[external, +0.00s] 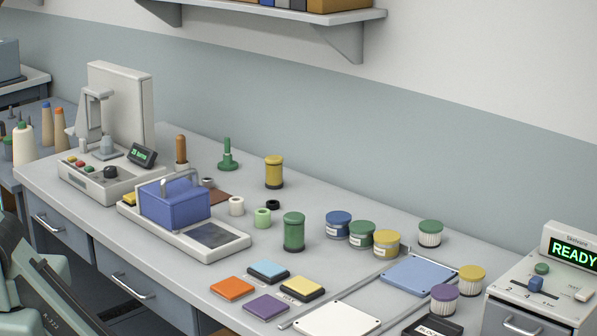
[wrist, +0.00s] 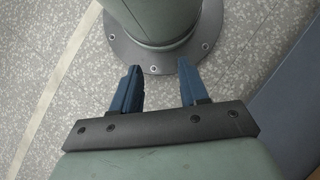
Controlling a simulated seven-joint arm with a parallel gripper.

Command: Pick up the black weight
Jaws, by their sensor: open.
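A small black round piece (external: 245,204), which looks like the black weight, lies on the grey table behind the pale green spool. It is small here and its details are hard to tell. My gripper (wrist: 160,82) shows in the wrist view with its two blue fingers spread apart and nothing between them. It is over the speckled floor by my own base, away from the table. The weight is not in the wrist view. In the external view only part of my arm shows at the lower left, and the fingers are not visible.
A white tray (external: 237,243) holds a blue box (external: 172,207) with a handle. A white spool (external: 237,206), pale green spool (external: 262,218) and dark green jar (external: 293,231) stand near the black piece. Coloured pads lie in front; several jars stand right. A yellow jar (external: 274,172) stands behind.

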